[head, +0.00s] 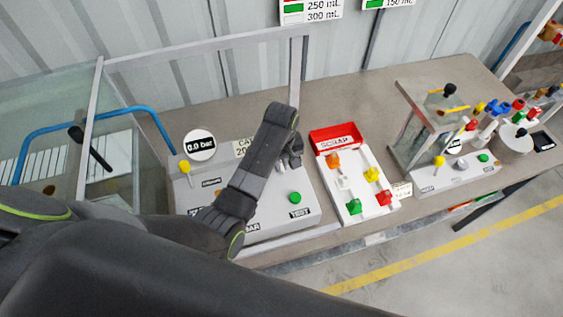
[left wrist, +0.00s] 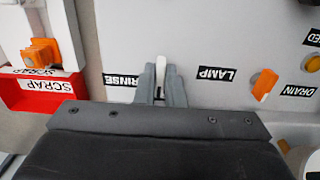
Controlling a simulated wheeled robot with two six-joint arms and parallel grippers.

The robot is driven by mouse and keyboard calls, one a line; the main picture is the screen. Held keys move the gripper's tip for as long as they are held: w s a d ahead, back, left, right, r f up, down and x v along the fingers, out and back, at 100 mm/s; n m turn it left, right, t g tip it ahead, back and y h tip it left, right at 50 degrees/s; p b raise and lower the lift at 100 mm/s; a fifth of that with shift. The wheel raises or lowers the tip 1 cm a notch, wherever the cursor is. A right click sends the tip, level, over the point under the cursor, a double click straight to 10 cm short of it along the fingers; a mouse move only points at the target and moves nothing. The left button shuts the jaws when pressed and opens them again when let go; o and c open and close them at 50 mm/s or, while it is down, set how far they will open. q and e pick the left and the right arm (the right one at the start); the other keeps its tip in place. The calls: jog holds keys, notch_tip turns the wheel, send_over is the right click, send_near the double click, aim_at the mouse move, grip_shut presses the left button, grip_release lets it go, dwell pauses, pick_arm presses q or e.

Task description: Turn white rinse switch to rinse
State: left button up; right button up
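The white rinse switch (left wrist: 160,67) is a small white lever on the pale panel, beside the RINSE label (left wrist: 121,81) in the left wrist view. My left gripper (left wrist: 160,85) has one finger on each side of this lever, with a gap about as wide as the lever, and looks shut on it. In the head view my left gripper (head: 293,153) is at the right side of the console (head: 265,222), and my arm hides the switch there. My right gripper is not in view.
An orange lever (left wrist: 264,84) stands between the LAMP and DRAIN labels. A red SCRAP tray (head: 334,138) and a white fixture with coloured clamps (head: 350,185) are right of the console. A glass-shielded station (head: 425,125) stands further right.

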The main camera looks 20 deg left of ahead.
pick_arm(q)
grip_shut()
jog(key=m, duration=0.5)
jog(key=shift+a+m, duration=0.15)
jog(key=shift+m, duration=0.15)
jog(key=m, duration=0.6)
jog(key=shift+r+m, duration=0.1)
jog(key=shift+m, duration=0.2)
jog(key=o, duration=0.7)
grip_release()
jog(key=shift+c, duration=0.2)
